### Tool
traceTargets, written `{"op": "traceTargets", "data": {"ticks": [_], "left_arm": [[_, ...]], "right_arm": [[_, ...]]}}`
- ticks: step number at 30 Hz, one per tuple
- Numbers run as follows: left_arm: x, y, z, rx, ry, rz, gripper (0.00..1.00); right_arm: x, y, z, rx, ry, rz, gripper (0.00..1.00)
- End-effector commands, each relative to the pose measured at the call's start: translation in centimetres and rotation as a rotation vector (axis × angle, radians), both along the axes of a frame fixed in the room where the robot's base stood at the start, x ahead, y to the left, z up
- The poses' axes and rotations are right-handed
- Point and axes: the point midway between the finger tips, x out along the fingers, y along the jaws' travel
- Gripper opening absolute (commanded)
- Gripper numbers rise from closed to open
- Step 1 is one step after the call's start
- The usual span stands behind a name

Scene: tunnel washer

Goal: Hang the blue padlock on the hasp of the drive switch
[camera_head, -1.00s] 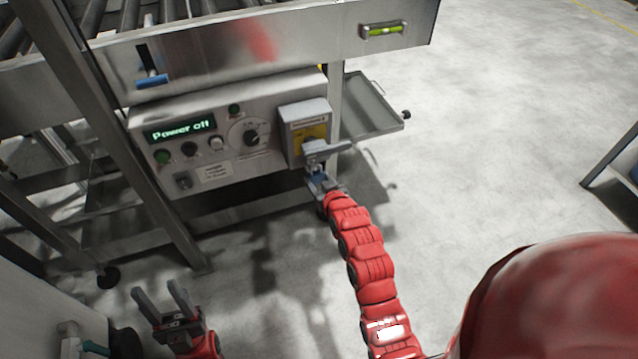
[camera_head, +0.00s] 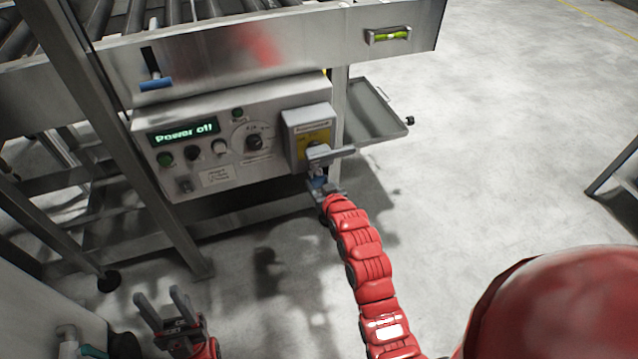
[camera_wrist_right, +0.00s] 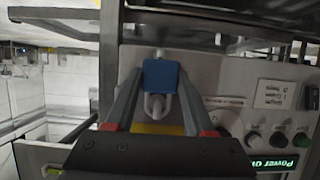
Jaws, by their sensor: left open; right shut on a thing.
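The drive switch (camera_head: 309,132) is a grey box with a yellow plate and a grey handle, at the right end of the control panel. My right gripper (camera_head: 322,184) is just below the switch, shut on the blue padlock (camera_head: 318,182). In the right wrist view the blue padlock (camera_wrist_right: 163,74) sits between the fingertips, with its grey shackle (camera_wrist_right: 157,104) toward the switch. The hasp is too small or hidden to tell, so I cannot tell whether the shackle touches it. My left gripper (camera_head: 162,302) is open and empty at the lower left.
The control panel (camera_head: 232,140) shows "Power off" and carries several knobs and buttons. A steel frame leg (camera_head: 150,170) stands left of it. A small tray (camera_head: 374,112) juts out on the right.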

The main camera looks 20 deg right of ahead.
Motion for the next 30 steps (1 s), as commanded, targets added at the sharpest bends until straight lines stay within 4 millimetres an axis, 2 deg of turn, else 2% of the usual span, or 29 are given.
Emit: {"op": "traceTargets", "data": {"ticks": [4,5,10,22,26,30], "left_arm": [[0.0,0.0,0.0,0.0,0.0,0.0,0.5],[0.0,0.0,0.0,0.0,0.0,0.0,0.5],[0.0,0.0,0.0,0.0,0.0,0.0,0.5],[0.0,0.0,0.1,0.0,0.0,0.0,0.5],[0.0,0.0,0.4,0.0,0.0,0.0,0.5],[0.0,0.0,0.8,0.0,0.0,0.0,0.5]], "right_arm": [[0.0,0.0,0.1,0.0,-0.001,0.0,0.0],[0.0,0.0,0.1,0.0,-0.001,0.0,0.58],[0.0,0.0,0.0,0.0,-0.001,0.0,0.88],[-0.5,0.0,0.3,0.0,-0.001,0.0,0.89],[-2.1,-0.1,0.8,0.001,0.001,0.0,0.89],[-4.8,-0.2,2.0,0.001,0.0,-0.002,0.89]]}}
